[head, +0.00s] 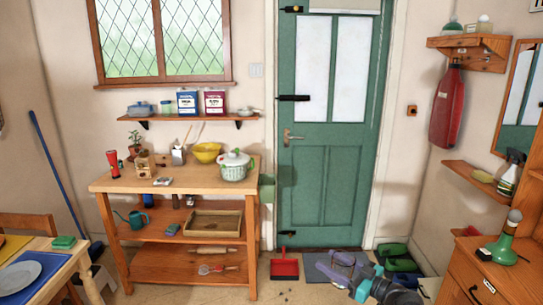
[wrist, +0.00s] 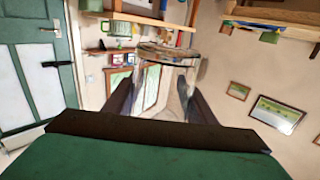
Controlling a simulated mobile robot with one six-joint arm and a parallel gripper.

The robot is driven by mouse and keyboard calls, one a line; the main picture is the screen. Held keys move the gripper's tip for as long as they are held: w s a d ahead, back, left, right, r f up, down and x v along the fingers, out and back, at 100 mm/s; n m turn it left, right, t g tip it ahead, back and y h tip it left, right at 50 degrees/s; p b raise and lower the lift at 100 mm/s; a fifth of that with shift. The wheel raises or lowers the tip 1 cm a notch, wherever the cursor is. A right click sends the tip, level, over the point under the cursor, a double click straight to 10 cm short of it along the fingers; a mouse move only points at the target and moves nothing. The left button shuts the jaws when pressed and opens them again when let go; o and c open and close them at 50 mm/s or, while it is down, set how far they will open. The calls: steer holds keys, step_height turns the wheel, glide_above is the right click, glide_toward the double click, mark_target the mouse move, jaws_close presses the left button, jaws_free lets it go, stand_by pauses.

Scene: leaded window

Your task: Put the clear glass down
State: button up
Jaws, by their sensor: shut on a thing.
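The clear glass (wrist: 165,54) is in my gripper (wrist: 161,92) in the wrist view. Its round rim shows ahead of the two dark fingers, and the room shows through its wall. My gripper is shut on it, with one finger on each side. Nothing in the wrist view shows a surface touching the glass. In the head view my arm is low at the right, in front of the green door (head: 327,185). I cannot clearly make out the glass there.
A wooden workbench (head: 120,182) holds a white pot (head: 235,168), a yellow bowl (head: 207,152) and small items. Its front middle is bare.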

steer(key=s+a+n+g+y, duration=0.1)
steer(key=s+a+f+g, duration=0.1)
steer(key=shift+s+n+y, duration=0.35)
steer(key=shift+n+y, duration=0.05)
steer(key=shift+w+f, duration=0.1)
steer(key=shift+w, duration=0.05)
stand_by(0.4)
